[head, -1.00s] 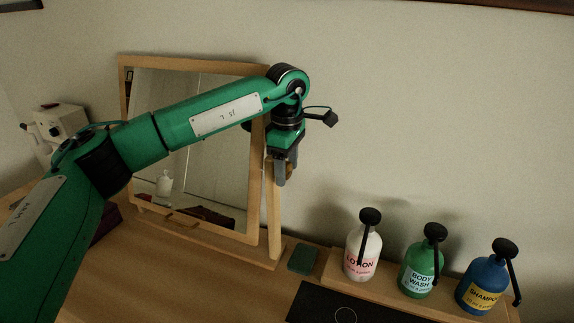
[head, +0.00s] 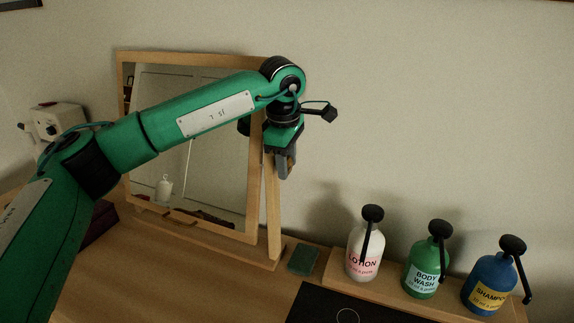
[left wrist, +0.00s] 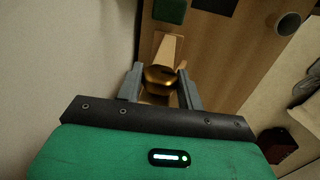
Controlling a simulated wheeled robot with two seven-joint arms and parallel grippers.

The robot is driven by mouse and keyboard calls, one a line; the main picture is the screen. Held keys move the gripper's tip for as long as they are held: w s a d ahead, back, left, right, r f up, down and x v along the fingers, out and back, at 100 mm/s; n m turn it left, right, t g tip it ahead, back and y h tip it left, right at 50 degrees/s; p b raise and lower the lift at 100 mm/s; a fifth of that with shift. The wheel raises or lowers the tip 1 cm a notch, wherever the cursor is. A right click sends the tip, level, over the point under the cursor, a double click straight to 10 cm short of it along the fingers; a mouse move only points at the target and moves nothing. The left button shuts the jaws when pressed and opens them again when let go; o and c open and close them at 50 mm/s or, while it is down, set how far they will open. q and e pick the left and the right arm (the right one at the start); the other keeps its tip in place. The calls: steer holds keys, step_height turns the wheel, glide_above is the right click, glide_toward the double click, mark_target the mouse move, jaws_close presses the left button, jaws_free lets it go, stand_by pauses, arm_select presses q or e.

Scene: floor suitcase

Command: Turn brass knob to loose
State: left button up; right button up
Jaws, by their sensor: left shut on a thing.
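The brass knob (left wrist: 160,76) shows in the left wrist view between the two grey fingers of my left gripper (left wrist: 161,84), which is shut on it. In the head view the same gripper (head: 285,162) points down at the right-hand wooden post (head: 274,215) of the mirror stand, and its fingers hide the knob. The wood-framed mirror (head: 205,110) stands on the table, partly covered by my green left arm. How tight the knob is cannot be seen. My right gripper is not in view.
A white lotion bottle (head: 357,262), a green body wash bottle (head: 418,275) and a blue shampoo bottle (head: 485,287) stand on a wooden tray at the right. A small green block (head: 303,261) and a black mat (head: 345,308) lie nearby. The wall is close behind.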

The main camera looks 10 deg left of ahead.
arm_select(q)
steer(key=o, duration=1)
steer(key=shift+r, duration=0.1)
steer(key=r, duration=0.2)
steer(key=r+b, duration=0.1)
steer(key=r, duration=0.3)
steer(key=shift+s+a+r+b, duration=0.1)
steer(key=shift+s+r+b, duration=0.25)
steer(key=shift+s+r, duration=0.05)
steer(key=r, duration=0.4)
steer(key=s+r, duration=0.1)
steer(key=r, duration=0.1)
steer(key=shift+a+r+b, duration=0.1)
steer(key=shift+r+b, duration=0.25)
steer(key=shift+r, duration=0.05)
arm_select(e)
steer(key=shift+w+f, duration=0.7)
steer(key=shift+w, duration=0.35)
